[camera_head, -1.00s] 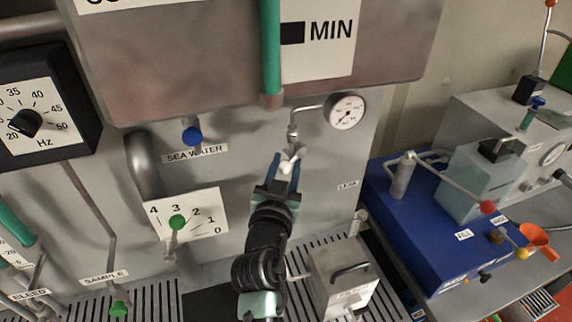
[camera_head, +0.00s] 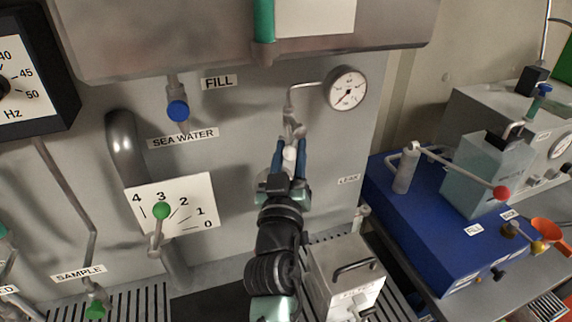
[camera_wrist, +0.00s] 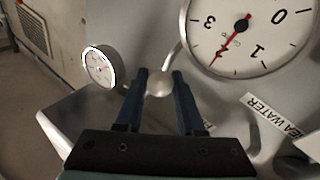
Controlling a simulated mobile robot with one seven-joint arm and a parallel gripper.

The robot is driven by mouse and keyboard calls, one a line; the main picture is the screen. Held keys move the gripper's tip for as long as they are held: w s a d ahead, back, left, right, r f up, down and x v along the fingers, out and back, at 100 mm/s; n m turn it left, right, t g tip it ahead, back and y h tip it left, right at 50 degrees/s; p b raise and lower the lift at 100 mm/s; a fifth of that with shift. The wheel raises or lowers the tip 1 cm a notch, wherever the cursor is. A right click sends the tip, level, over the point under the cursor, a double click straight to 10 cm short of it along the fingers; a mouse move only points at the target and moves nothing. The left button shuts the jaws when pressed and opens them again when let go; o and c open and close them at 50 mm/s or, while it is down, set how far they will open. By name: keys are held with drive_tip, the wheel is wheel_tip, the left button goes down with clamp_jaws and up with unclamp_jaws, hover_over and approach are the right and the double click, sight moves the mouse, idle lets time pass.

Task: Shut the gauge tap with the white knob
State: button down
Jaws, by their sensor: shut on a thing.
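The white knob (camera_head: 289,157) of the gauge tap sits between the blue fingers of my gripper (camera_head: 290,150), below the round gauge (camera_head: 346,88) on the grey panel. A thin bent pipe (camera_head: 289,101) joins the tap and the gauge. In the wrist view the pale round knob (camera_wrist: 160,83) shows between the tips of my gripper (camera_wrist: 160,78), which is shut on it. The fingers cover part of the tap body, and its exact turn is hard to tell. A large dial with a red needle (camera_wrist: 240,32) is close behind in the wrist view.
A blue SEA WATER knob (camera_head: 177,110) and a green-knobbed lever (camera_head: 161,210) on a 0–4 scale are to the left. A metal box with a handle (camera_head: 345,280) stands below right. A blue unit (camera_head: 425,220) with a red-knobbed lever stands farther right.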

drive_tip(key=shift+w+d+f+n+t+y+b, duration=0.1)
drive_tip(key=shift+d+n+t+y+b, duration=0.3)
drive_tip(key=shift+n, duration=0.8)
drive_tip(key=shift+w+d+f+n+t+y+b, duration=0.15)
drive_tip(key=shift+d+n+t+y, duration=0.25)
drive_tip(key=shift+n, duration=0.8)
drive_tip(key=shift+a, duration=0.1)
drive_tip(key=c, duration=0.5)
unclamp_jaws()
drive_tip(key=shift+c, duration=0.2)
drive_tip(key=shift+r, duration=0.1)
drive_tip(key=v, duration=1.3)
drive_tip(key=shift+b, duration=0.35)
